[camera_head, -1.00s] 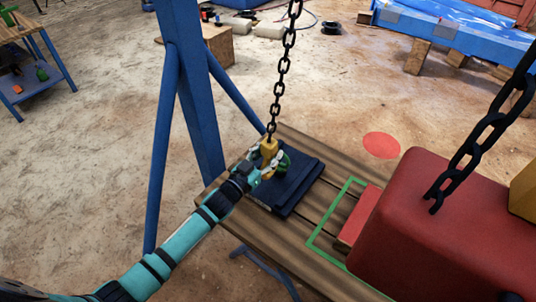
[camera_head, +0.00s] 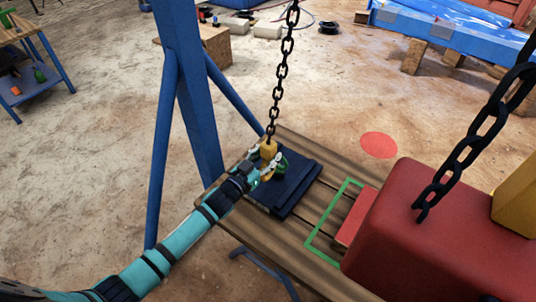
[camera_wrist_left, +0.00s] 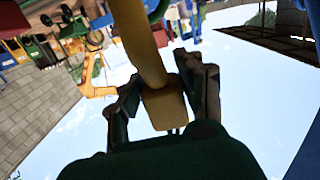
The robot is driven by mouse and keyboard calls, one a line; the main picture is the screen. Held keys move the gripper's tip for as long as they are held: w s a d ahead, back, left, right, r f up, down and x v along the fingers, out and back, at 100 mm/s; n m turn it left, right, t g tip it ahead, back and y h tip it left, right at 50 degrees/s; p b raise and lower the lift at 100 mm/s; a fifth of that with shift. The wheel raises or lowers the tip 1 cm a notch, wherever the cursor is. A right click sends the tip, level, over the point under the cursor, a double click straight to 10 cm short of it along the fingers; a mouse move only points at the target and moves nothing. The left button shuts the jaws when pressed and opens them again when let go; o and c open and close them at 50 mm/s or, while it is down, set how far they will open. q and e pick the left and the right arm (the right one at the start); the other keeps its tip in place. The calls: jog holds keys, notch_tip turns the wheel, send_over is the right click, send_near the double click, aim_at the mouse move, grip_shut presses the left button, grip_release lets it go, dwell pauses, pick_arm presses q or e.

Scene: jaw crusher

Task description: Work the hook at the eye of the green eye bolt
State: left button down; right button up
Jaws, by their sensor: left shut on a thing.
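A yellow hook (camera_head: 268,149) hangs at the lower end of a dark chain (camera_head: 279,85). The green eye bolt (camera_head: 283,163) stands on the dark blue plate (camera_head: 297,196), close beside the hook. My left gripper (camera_head: 266,168) is at the hook, shut on it. Whether the hook's tip is inside the eye is hidden. My right gripper is out of view.
The plate lies on a slatted wooden table (camera_head: 315,228) with a green outlined frame (camera_head: 322,250). A large red block (camera_head: 425,235) with a heavy chain (camera_head: 468,140) stands at right. A blue post (camera_head: 190,90) rises close beside my left arm.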

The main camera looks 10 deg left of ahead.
pick_arm(q)
jog(key=shift+w+d+r, duration=0.1)
jog(key=shift+w+r, duration=0.05)
jog(key=shift+b+x, duration=0.5)
jog(key=shift+x, duration=1.1)
jog(key=shift+r, duration=0.25)
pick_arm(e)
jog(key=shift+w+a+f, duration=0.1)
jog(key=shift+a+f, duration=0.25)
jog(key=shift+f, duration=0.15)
pick_arm(q)
jog(key=shift+w+r, duration=0.1)
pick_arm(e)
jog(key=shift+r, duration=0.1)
pick_arm(q)
jog(key=shift+w+d+r+p, duration=0.2)
jog(key=shift+w+r+p, duration=0.1)
jog(key=shift+w+r, duration=0.1)
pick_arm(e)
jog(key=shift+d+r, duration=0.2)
pick_arm(q)
jog(key=shift+w+d+r+p, duration=0.2)
jog(key=shift+w+r+p, duration=0.3)
jog(key=shift+r, duration=0.25)
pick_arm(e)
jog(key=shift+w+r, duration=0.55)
